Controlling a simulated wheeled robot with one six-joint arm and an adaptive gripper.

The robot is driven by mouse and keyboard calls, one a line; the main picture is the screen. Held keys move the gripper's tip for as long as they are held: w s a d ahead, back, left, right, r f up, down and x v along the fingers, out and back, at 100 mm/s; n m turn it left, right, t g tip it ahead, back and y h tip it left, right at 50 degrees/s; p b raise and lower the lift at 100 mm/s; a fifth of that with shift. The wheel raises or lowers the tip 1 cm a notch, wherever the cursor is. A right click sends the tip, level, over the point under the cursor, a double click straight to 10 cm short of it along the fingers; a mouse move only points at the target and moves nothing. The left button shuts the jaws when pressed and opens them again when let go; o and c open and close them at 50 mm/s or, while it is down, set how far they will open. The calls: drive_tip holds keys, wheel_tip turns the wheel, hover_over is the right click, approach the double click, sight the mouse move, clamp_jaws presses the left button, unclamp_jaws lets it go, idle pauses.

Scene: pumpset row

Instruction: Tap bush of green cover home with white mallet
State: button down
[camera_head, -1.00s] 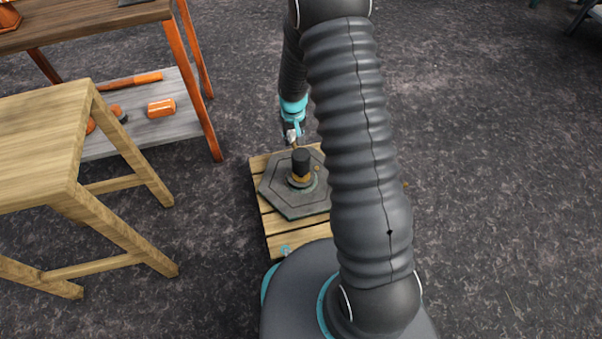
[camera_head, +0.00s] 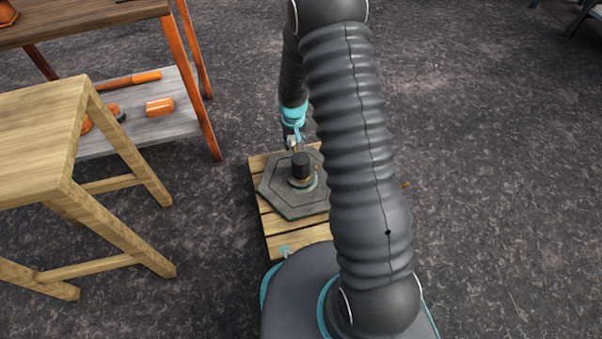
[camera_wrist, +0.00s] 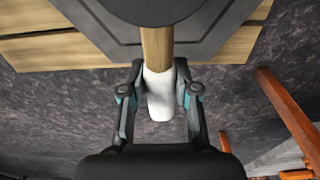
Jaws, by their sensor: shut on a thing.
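My gripper (camera_wrist: 160,90) is shut on the white grip of the mallet (camera_wrist: 157,55), whose wooden handle runs up the wrist view to a dark round head. In the head view my gripper (camera_head: 292,141) is just behind the mallet's black, upright cylindrical head (camera_head: 300,165). The head is over the middle of the cover (camera_head: 285,202), a dark grey hexagonal plate with a greenish edge. Under the head a thin brassy band of the bush (camera_head: 301,182) shows; the rest is hidden. Whether head and bush touch is hard to tell.
The cover lies on a wooden pallet (camera_head: 283,247) on the dark floor. A wooden stool (camera_head: 38,140) stands at left. Behind it, a bench's low shelf (camera_head: 165,132) holds orange tools. My arm hides the cover's right side. Floor at right is open.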

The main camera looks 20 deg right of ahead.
drive_tip(key=shift+f, duration=0.25)
drive_tip(key=shift+r, duration=0.1)
drive_tip(key=shift+r+p, duration=0.95)
drive_tip(key=shift+r, duration=0.75)
drive_tip(key=shift+r+p, duration=1.15)
drive_tip(key=shift+r, duration=0.85)
